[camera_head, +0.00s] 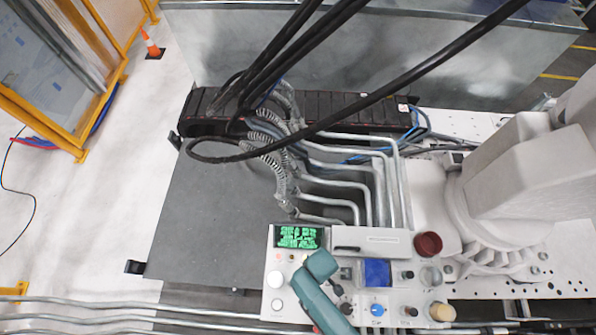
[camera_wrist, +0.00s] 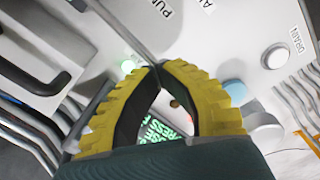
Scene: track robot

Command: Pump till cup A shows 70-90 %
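The control panel (camera_head: 345,285) carries a green-lit text screen (camera_head: 298,237); its text is too small to read. Part of the screen (camera_wrist: 150,128) shows between my fingers in the wrist view. Two white round buttons (camera_head: 277,281) sit below the screen at the panel's left. My gripper (camera_wrist: 160,66) has yellow fingers whose tips meet over the panel, with nothing seen between them. A green light (camera_wrist: 128,66) glows beside the tips, and a partly cut-off label starting "PU" (camera_wrist: 168,8) lies beyond. I cannot make out cup A or its level.
A white button (camera_wrist: 276,57) sits near a "DRAIN" label, beside a blue round part (camera_wrist: 235,92). The panel also has a blue square (camera_head: 377,272), knobs and a dark red round part (camera_head: 428,244). Pipes (camera_head: 345,180) run behind.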

